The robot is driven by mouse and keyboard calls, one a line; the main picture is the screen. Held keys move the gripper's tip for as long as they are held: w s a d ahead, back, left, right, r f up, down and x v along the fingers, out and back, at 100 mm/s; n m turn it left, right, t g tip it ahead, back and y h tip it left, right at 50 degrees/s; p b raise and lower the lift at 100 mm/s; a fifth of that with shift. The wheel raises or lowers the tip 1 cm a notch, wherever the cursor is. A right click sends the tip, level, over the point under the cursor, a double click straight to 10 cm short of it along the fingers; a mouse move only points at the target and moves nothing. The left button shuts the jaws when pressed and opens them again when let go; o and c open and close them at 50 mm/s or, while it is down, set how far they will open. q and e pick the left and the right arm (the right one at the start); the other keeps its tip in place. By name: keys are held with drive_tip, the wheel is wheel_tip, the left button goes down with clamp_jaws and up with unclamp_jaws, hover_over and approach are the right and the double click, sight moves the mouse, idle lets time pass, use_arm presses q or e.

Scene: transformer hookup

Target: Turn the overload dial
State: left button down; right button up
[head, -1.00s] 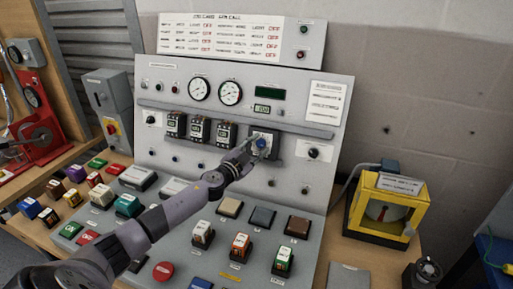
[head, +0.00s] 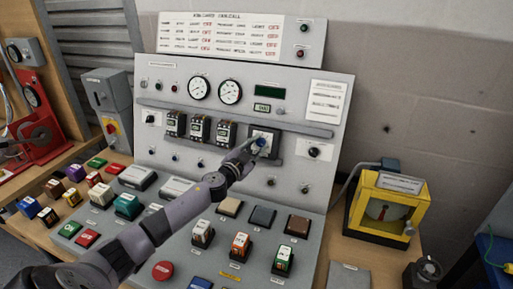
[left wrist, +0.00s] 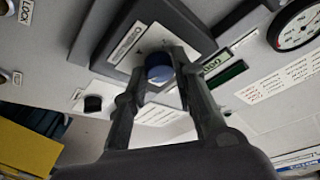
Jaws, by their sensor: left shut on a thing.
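The overload dial (head: 261,142) is a round blue knob on a dark box with a pale face plate, mounted right of the breakers on the grey panel. My left gripper (head: 257,146) is at the dial and shut on it. In the left wrist view, the blue dial (left wrist: 158,68) sits between the two fingertips (left wrist: 161,62). The fingers hide part of its side, and I cannot read its pointer position. My right gripper is not in view.
Three breakers (head: 199,129) sit left of the dial, and a black knob (head: 314,152) sits to its right. Several colored block buttons (head: 240,247) stand on the lower deck beneath my arm. A yellow-framed box (head: 362,213) stands at the right.

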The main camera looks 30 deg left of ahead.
use_arm(q)
drive_tip(key=n+y, duration=0.1)
drive_tip(key=n, duration=0.1)
drive_tip(key=n+y+b, duration=0.1)
drive_tip(key=n, duration=0.1)
drive_tip(key=shift+d+f, duration=0.2)
drive_tip(key=n+y+b, duration=0.1)
drive_tip(key=n, duration=0.1)
drive_tip(key=n+y+b, duration=0.1)
drive_tip(key=n, duration=0.2)
drive_tip(key=n+y+b, duration=0.1)
drive_tip(key=n, duration=0.1)
drive_tip(key=shift+w+d+n+g, duration=0.1)
drive_tip(key=shift+d+n+g, duration=0.15)
drive_tip(key=shift+n+g, duration=0.15)
drive_tip(key=n+g+y+b, duration=0.1)
drive_tip(key=n, duration=0.2)
drive_tip(key=shift+d+r+y, duration=0.1)
drive_tip(key=shift+y, duration=0.2)
drive_tip(key=shift+w+r+n+g+y+b, duration=0.1)
drive_tip(key=shift+n+g+y+b, duration=0.2)
drive_tip(key=shift+n, duration=0.75)
drive_tip(key=shift+r+n+g+y+b, duration=0.15)
drive_tip(key=shift+n+g, duration=0.25)
drive_tip(key=shift+n, duration=0.65)
drive_tip(key=shift+f, duration=0.1)
drive_tip(key=c, duration=1.3)
unclamp_jaws()
